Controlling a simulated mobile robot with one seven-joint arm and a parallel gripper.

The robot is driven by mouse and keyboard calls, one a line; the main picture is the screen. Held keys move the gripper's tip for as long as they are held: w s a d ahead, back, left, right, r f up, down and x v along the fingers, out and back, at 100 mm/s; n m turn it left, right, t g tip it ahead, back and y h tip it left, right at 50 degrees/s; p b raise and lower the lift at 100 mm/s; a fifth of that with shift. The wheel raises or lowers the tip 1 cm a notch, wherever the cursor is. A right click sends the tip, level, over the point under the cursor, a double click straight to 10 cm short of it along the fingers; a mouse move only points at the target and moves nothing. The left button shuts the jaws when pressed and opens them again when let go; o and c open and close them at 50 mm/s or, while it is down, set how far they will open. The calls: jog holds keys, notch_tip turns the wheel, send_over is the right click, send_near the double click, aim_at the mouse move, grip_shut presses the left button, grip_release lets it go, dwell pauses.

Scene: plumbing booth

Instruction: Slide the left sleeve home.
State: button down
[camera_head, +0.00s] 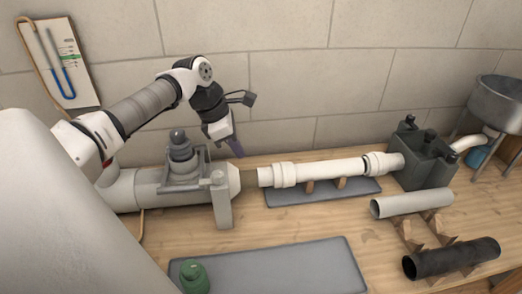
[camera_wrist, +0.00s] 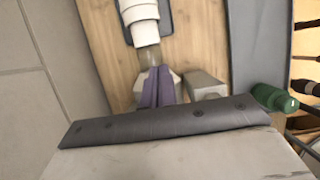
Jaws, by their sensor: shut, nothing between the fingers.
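A white pipe (camera_head: 325,168) lies level in the middle, between a left pipe (camera_head: 150,188) and a dark fixture (camera_head: 425,160) on the right. The left sleeve (camera_head: 285,174) is a thicker white collar around the middle pipe near its left end; it also shows at the top of the wrist view (camera_wrist: 138,10). A gap shows between the middle pipe's left end and the left pipe's end (camera_head: 234,178). My gripper (camera_head: 236,148) has purple fingers, shut and empty. It hangs above and behind the gap, left of the sleeve. In the wrist view its fingers (camera_wrist: 155,88) cover part of the left pipe end.
A grey clamp (camera_head: 183,165) sits on the left pipe, with a grey post (camera_head: 221,205) in front. Two loose pipes, one pale (camera_head: 412,203) and one black (camera_head: 452,259), lie on wooden supports at right. A grey mat (camera_head: 280,270) and green bottle (camera_head: 194,277) are in front.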

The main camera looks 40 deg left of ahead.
aim_at(278, 175)
jog(key=p+x, duration=0.1)
jog(key=x, duration=0.7)
jog(key=shift+w+d+f+p, duration=0.1)
jog(key=shift+d+f+p, duration=0.05)
jog(key=shift+f+p, duration=0.15)
jog(key=shift+w+d+r+p, duration=0.1)
jog(key=shift+w+d+p, duration=0.35)
jog(key=shift+w+d, duration=0.8)
jog(key=shift+w, duration=0.25)
jog(key=shift+w+d+b, duration=0.45)
jog(key=shift+w+d, duration=0.25)
jog(key=shift+w, duration=0.1)
